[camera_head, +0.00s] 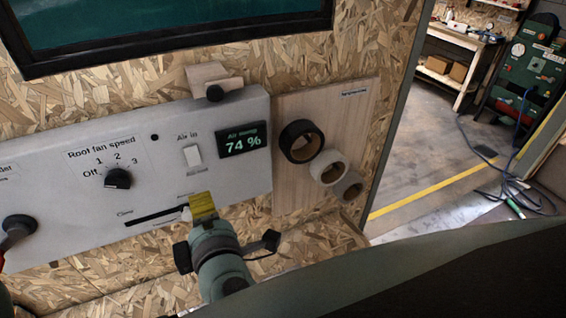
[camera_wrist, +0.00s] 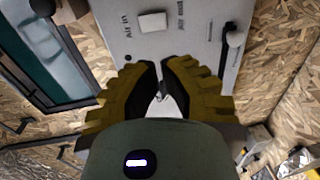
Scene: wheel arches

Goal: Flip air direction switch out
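The air direction switch (camera_head: 193,155) is a white rocker on the grey control panel, below the label "Air in". The label under it is too small to read in the head view. In the wrist view the switch (camera_wrist: 152,22) lies ahead of the fingertips, between "Air in" and a second, partly legible label. My gripper (camera_head: 202,204) has yellow fingers and is below the switch in the head view, apart from it. In the wrist view my gripper (camera_wrist: 160,66) has its fingertips nearly together, with nothing held visible between them.
The panel also bears a fan speed knob (camera_head: 118,178), a display (camera_head: 243,140) reading 74 %, a slot (camera_head: 155,215) partly behind my gripper, and a black-knobbed lever (camera_head: 231,94) at its top edge. Tape rolls (camera_head: 301,141) hang on a board to the right.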

